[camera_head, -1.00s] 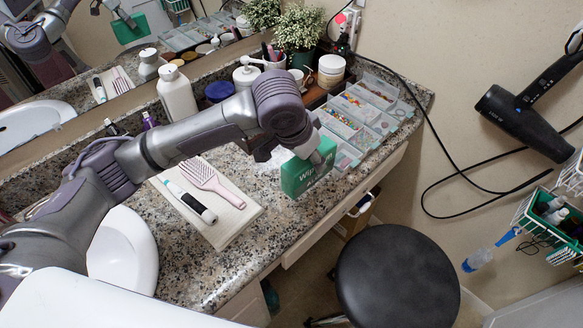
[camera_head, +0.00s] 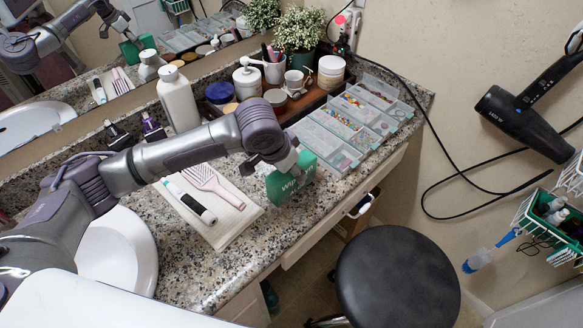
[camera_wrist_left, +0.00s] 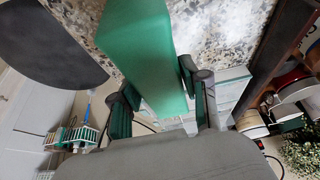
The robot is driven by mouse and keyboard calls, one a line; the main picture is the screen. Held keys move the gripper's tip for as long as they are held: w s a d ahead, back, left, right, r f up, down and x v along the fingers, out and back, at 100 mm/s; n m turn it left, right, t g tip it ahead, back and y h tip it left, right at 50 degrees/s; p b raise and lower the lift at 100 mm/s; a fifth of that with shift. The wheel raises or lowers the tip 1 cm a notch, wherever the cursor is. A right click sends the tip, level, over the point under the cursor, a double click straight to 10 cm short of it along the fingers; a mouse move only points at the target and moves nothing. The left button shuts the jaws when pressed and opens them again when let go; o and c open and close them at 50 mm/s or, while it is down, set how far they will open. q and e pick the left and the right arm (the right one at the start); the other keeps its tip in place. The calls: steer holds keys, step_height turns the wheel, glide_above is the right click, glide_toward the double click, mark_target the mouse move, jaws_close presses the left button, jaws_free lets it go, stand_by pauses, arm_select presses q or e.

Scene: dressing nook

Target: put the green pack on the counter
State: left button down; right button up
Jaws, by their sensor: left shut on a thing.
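In the left wrist view the green pack (camera_wrist_left: 150,55) lies between the two fingers of my left gripper (camera_wrist_left: 158,97). The speckled granite counter (camera_head: 251,243) is just below the pack; I cannot tell whether the pack's bottom touches it. My right gripper is not in view.
A towel (camera_head: 238,220) with a pink brush (camera_head: 216,186) and a toothbrush lies left of the pack. A clear bead organizer (camera_head: 337,139) is close behind right. Bottles and jars line the back. A black stool (camera_head: 397,280) stands in front. Bare granite shows around the pack.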

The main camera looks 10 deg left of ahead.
arm_select(q)
steer(key=c, duration=0.6)
jaws_free()
steer(key=v, duration=1.2)
steer(key=shift+p, duration=0.4)
steer(key=shift+s, duration=0.1)
